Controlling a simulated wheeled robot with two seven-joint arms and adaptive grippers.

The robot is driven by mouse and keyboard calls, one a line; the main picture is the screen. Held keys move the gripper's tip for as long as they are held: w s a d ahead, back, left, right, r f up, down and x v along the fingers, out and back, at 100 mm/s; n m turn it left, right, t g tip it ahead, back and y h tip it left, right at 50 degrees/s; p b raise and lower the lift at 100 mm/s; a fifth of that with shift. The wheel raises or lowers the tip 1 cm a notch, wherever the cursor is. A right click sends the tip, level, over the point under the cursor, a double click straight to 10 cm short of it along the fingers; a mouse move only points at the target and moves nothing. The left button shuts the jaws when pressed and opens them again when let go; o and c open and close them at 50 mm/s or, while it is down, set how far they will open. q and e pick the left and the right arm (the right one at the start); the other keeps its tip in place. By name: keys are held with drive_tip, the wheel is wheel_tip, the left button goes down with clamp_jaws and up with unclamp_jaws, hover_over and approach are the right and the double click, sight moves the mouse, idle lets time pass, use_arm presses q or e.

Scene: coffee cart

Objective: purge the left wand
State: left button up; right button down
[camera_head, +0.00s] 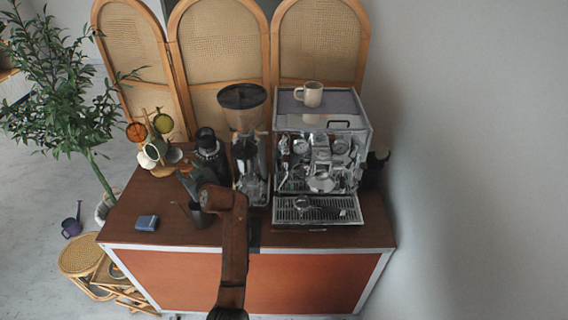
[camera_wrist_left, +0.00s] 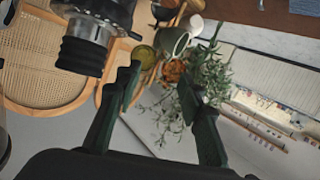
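The espresso machine (camera_head: 320,150) stands at the right of the cart, silver, with gauges and a slatted drip tray (camera_head: 340,210) in front. Its left wand is too small to make out clearly among the metal parts on its front. My left gripper (camera_head: 188,180) is over the cart, left of the grinder and well apart from the machine. In the left wrist view its two dark green fingers (camera_wrist_left: 160,82) are spread, with nothing held between them. My right gripper is in neither view.
The grinder (camera_head: 246,140) stands between my left gripper and the machine. A cream mug (camera_head: 309,94) sits on the machine. A mug tree with several cups (camera_head: 155,140) and a small blue-grey box (camera_head: 147,222) are at the left. A wall is at the right.

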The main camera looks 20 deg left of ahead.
use_arm(q)
drive_tip(key=s+a+f+n, duration=0.1)
drive_tip(key=a+f, duration=0.1)
drive_tip(key=a, duration=0.1)
drive_tip(key=s+a+f+n+g+b, duration=0.1)
drive_tip(key=s+a+f, duration=0.1)
drive_tip(key=a, duration=0.1)
drive_tip(key=s+a+f+g+y, duration=0.1)
drive_tip(key=s+a+f, duration=0.1)
drive_tip(key=a, duration=0.1)
drive_tip(key=shift+a+f+n, duration=0.1)
drive_tip(key=shift+a+n, duration=0.1)
drive_tip(key=shift+n, duration=0.2)
drive_tip(key=m, duration=0.1)
drive_tip(key=n+t+h+p, duration=0.4)
drive_tip(key=n+t+p, duration=0.7)
drive_tip(key=n, duration=1.8)
approach(287, 160)
drive_tip(key=w+a+r+g+p, duration=0.1)
drive_tip(key=w+r+g+p, duration=0.1)
drive_tip(key=w+g+p, duration=0.1)
drive_tip(key=p+x, duration=0.1)
drive_tip(key=x, duration=0.7)
drive_tip(key=shift+c, duration=0.4)
clamp_jaws()
